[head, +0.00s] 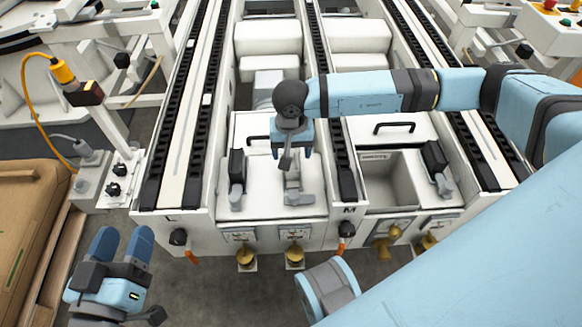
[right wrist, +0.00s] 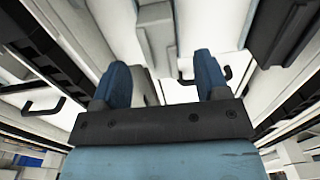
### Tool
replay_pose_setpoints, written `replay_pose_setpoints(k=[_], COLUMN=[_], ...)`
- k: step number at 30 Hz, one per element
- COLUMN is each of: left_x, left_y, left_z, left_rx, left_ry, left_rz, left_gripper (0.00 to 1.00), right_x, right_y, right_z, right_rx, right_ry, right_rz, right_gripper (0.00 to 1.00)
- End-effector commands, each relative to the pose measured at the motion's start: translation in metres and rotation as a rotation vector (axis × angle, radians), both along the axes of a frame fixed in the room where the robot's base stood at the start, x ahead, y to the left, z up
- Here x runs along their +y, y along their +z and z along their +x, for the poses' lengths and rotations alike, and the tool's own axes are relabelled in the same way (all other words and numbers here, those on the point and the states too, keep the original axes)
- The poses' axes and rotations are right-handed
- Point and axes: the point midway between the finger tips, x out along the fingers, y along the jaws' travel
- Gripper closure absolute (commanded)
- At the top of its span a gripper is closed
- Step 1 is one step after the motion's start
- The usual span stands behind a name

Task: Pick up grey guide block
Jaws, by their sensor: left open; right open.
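A light grey guide block (head: 297,190) stands upright on the white machine deck near the front of the left lane. My right gripper (head: 291,152) is above it, with its fingers pointing down and apart. In the right wrist view the grey block (right wrist: 157,40) shows beyond and between the two blue fingers of my right gripper (right wrist: 161,75); nothing is visibly held. I cannot tell whether the fingers touch the block. My left gripper (head: 123,244) is open and empty at the lower left, over the floor in front of the machine.
Black-topped grey brackets stand on the deck left (head: 236,180) and right (head: 437,165) of the block. A black handle (head: 394,128) sits behind an open bin (head: 387,180). Dark conveyor rails run along the lanes. A brown wooden case (head: 25,215) stands at the left.

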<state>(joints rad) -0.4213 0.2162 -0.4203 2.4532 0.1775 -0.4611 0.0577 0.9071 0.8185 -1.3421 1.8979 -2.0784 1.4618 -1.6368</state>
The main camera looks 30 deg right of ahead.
Motion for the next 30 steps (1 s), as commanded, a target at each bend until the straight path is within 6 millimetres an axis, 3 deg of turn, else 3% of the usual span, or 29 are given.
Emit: replay_pose_setpoints(k=[7, 12, 15, 23, 30], left_x=[-0.001, 0.000, 0.002, 0.003, 0.003], left_y=[-0.012, -0.028, -0.025, -0.021, -0.021], left_z=[0.000, 0.002, 0.005, 0.007, 0.007], left_rx=[0.024, 0.042, 0.002, -0.014, -0.014], left_ry=[-0.009, -0.024, -0.021, -0.020, -0.020], left_rz=[0.014, 0.051, 0.072, 0.082, 0.082], left_gripper=[0.44, 0.44, 0.44, 0.44, 0.44], right_x=[0.000, 0.001, 0.001, 0.001, 0.001], right_y=[-0.017, -0.044, -0.056, -0.058, -0.058], right_z=[-0.001, -0.003, -0.003, -0.003, -0.003], right_rx=[0.002, 0.000, 0.001, 0.001, 0.000], right_ry=[-0.001, 0.000, 0.000, 0.000, 0.000], right_rz=[0.001, 0.001, 0.002, 0.003, 0.002], right_gripper=[0.32, 0.32, 0.32, 0.32, 0.87])
